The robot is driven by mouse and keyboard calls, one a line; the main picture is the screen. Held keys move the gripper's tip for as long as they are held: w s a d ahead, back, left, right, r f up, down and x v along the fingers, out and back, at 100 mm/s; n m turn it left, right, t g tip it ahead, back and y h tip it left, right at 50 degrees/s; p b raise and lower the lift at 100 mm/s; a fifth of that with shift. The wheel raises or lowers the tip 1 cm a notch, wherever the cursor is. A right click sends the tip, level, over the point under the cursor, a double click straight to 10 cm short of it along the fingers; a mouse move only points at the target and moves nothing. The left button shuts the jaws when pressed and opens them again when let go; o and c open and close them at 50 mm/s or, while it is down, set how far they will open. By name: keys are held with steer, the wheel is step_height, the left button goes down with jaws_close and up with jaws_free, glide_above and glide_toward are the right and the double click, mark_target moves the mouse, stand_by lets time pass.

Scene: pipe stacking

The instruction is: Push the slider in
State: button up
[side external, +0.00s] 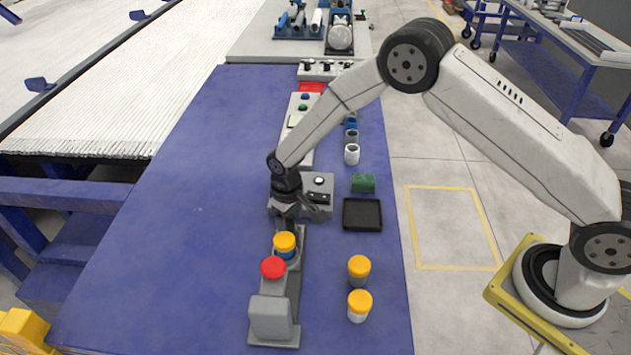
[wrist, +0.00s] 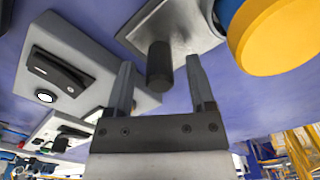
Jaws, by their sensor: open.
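The slider shows in the wrist view as a dark round peg (wrist: 160,68) on the end of a grey plate (wrist: 185,22). My gripper (wrist: 159,62) is open, with one finger on each side of the peg; I cannot tell whether either finger touches it. In the side view my gripper (side external: 287,212) points down at the far end of the long grey fixture (side external: 296,262), hiding the peg. A yellow-capped piece with a blue band (side external: 284,243) stands on the fixture, and its cap also shows in the wrist view (wrist: 277,38). A red cap (side external: 273,268) stands nearer the grey block (side external: 270,318).
Two yellow-capped pieces (side external: 358,270) (side external: 359,305) stand right of the fixture. A black tray (side external: 362,214), a green block (side external: 363,183) and a grey switch box (side external: 318,184) lie near my gripper. The blue table (side external: 170,240) is clear on the left.

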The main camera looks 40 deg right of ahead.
steer(key=shift+f, duration=0.25)
jaws_close()
stand_by(1.4)
